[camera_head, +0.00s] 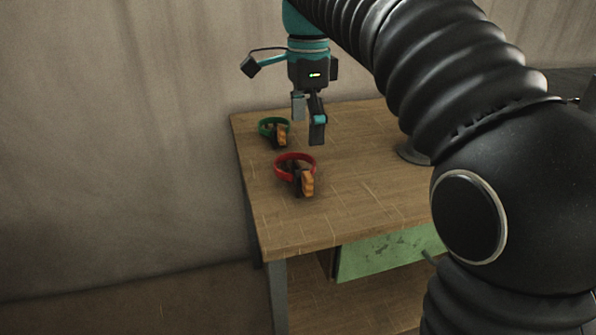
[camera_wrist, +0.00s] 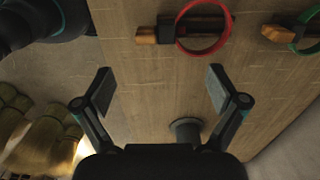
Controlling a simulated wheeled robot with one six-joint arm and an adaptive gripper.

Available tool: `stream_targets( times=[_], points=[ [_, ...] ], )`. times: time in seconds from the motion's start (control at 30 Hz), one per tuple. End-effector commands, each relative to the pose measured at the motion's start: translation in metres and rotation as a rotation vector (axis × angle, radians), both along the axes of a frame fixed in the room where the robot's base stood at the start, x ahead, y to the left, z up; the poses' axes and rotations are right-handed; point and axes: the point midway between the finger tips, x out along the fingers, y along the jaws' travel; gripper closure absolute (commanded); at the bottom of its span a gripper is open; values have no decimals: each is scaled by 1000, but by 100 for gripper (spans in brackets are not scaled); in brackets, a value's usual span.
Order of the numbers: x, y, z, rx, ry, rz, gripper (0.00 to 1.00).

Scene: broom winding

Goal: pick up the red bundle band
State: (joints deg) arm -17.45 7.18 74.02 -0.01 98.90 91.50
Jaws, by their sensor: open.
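The red bundle band (camera_head: 278,172) is a ring on the wooden table, with a dark clasp and an orange-brown block (camera_head: 307,184) at its near side. In the wrist view the red band (camera_wrist: 179,35) is near the top, beyond the fingertips and slightly right of centre. My gripper (camera_head: 308,122) hangs above the table, behind and to the right of the red band, with its fingers apart and empty. In the wrist view its fingers (camera_wrist: 160,82) are spread wide, with bare table between them.
A green band (camera_head: 265,123) with a similar block lies behind the red one, near the table's (camera_head: 350,200) left edge. A dark round base (camera_head: 414,150) stands to the right, partly hidden by my arm. The front left of the tabletop is clear. A green drawer front (camera_head: 385,254) is below.

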Motion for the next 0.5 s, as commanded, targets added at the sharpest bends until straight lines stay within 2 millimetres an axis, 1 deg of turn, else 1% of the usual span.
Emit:
stream_targets(
  times=[0.03,0.2,0.3,0.5],
  points=[
    [-1,0,-11,-1,4,0,4],
    [-1,0,-40,0,1,1,4],
    [-1,0,-50,0,0,2,4],
    [-1,0,-60,0,0,2,4]
  ],
)
